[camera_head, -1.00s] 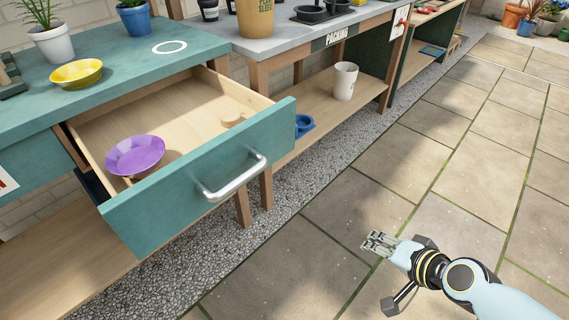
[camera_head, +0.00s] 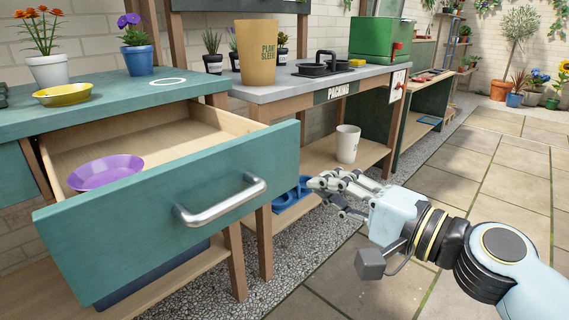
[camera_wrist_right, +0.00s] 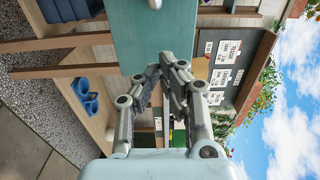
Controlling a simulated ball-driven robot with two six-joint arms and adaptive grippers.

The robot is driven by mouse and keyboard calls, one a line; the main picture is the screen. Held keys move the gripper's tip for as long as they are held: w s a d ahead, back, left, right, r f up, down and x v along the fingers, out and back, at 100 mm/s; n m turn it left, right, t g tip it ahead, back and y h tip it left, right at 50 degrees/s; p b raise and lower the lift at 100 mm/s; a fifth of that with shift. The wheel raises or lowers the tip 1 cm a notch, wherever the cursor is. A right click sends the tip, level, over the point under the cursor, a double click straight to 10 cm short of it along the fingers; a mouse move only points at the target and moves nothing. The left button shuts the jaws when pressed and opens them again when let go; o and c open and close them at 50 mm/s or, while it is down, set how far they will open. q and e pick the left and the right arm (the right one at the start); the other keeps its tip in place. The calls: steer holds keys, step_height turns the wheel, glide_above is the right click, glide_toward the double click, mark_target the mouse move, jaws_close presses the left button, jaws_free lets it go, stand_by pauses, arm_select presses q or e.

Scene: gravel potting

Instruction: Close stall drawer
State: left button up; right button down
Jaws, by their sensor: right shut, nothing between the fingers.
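The stall drawer (camera_head: 130,225) is pulled out from the teal stall on the left in the head view. Its teal front has a silver bar handle (camera_head: 222,202). A purple bowl (camera_head: 104,172) lies inside it. My right gripper (camera_head: 318,184) is right of the drawer front, shut and empty, apart from the handle. In the right wrist view the shut fingers (camera_wrist_right: 160,78) show in front of the teal drawer front (camera_wrist_right: 155,42), with part of the handle at the top edge (camera_wrist_right: 155,4). My left gripper is in neither view.
The stall top (camera_head: 120,98) carries a yellow bowl (camera_head: 62,93) and potted flowers. The packing table (camera_head: 290,88) beside it holds a tan plant-sleeve container (camera_head: 256,55); a white cup (camera_head: 347,144) stands on its lower shelf, near blue items (camera_head: 292,195). The paving at right is clear.

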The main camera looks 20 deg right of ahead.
mark_target(273, 163)
steer(key=x, duration=0.9)
steer(key=shift+f, duration=0.1)
